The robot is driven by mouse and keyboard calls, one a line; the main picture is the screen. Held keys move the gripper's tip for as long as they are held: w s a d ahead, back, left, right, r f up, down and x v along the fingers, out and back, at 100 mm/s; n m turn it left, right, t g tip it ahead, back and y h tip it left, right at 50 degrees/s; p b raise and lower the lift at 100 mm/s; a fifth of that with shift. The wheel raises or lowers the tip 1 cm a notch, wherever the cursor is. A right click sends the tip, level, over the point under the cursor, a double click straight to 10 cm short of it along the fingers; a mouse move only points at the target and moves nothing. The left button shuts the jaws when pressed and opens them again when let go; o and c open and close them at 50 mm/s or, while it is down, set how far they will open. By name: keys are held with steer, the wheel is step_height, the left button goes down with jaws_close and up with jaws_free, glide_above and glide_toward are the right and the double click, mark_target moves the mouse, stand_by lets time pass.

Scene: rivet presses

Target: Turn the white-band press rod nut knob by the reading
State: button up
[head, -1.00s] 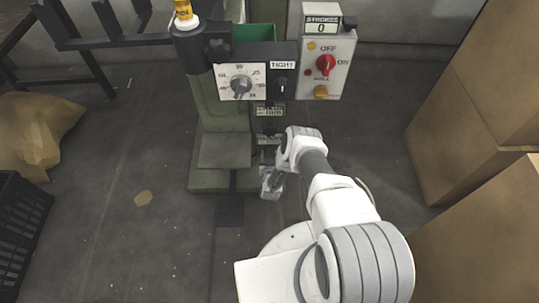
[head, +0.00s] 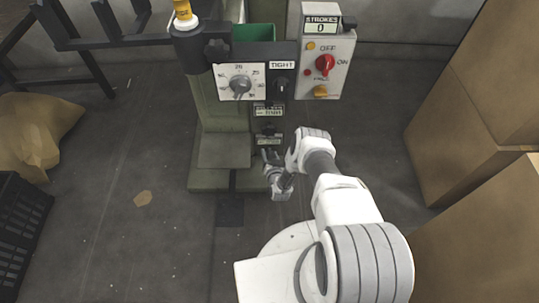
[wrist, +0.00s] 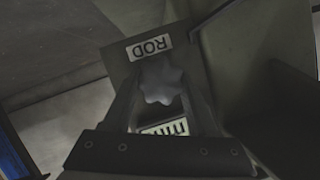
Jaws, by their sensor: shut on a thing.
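A grey lobed knob (wrist: 161,82) sits between the fingers of my gripper (wrist: 162,86) in the wrist view, with the fingers shut on it from both sides. A label reading ROD (wrist: 149,47) is beyond it, and a second, upside-down label (wrist: 165,129) shows partly between the fingers. In the head view my gripper (head: 270,160) is low on the front of the green press (head: 222,125). The knob's contact is too small to make out there. A dial (head: 240,83) with a grey pointer and a sign reading TIGHT (head: 283,65) are above. A yellow cylinder with a white band (head: 184,15) tops the press.
A control box (head: 326,60) with a red switch and a STROKES counter at 0 stands right of the press. Cardboard boxes (head: 470,215) fill the right side. A dark crate (head: 20,225) and a tan sack (head: 30,135) are at left.

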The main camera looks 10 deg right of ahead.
steer(key=o, duration=1.4)
steer(key=shift+c, duration=0.2)
steer(key=shift+s+r, duration=0.1)
steer(key=shift+s, duration=0.05)
